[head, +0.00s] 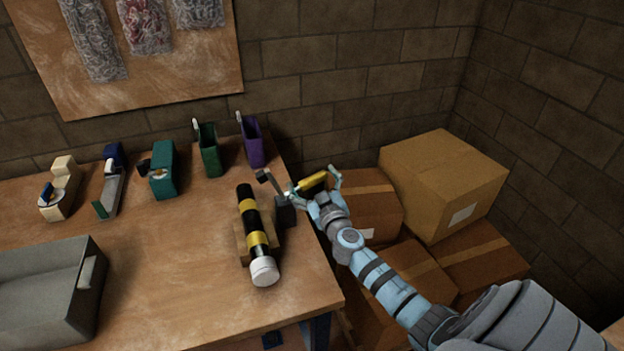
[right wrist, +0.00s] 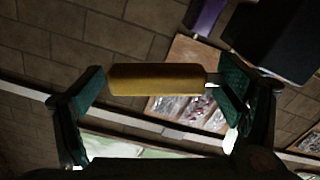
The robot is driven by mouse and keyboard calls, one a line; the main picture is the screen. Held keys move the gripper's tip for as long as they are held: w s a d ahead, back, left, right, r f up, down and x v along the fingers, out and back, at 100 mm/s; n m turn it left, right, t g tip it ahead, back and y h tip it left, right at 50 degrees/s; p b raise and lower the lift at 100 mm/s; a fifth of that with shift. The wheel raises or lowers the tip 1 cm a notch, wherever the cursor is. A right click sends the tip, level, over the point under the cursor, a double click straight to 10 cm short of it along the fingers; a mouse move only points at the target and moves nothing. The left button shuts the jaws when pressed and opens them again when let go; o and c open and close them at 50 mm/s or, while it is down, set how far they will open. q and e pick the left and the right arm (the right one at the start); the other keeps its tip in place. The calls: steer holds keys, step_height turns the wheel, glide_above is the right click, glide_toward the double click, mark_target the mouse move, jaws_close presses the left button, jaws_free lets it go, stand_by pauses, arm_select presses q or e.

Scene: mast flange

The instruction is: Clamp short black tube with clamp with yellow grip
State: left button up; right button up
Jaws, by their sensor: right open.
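The short black tube (head: 250,220) has yellow bands and a white end cap. It lies on a wooden block near the table's right end. The clamp (head: 285,208), a dark body with a lever, stands beside the tube at the table's right edge. Its yellow grip (head: 312,183) points to the right, past the edge. My right gripper (head: 327,192) is open at this grip. In the right wrist view the yellow grip (right wrist: 155,79) shows between the two spread fingers of my right gripper (right wrist: 163,78). Whether a finger touches it I cannot tell. My left gripper is not in view.
A grey bin (head: 45,300) stands at the table's front left. Several coloured tools and holders line the back of the wooden table (head: 180,285). Cardboard boxes (head: 440,180) are stacked right of the table, below and behind my right arm. The table's middle is clear.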

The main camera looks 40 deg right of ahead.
steer(key=shift+w+d, duration=0.15)
steer(key=shift+w, duration=0.05)
steer(key=shift+r, duration=0.1)
steer(key=c, duration=1.7)
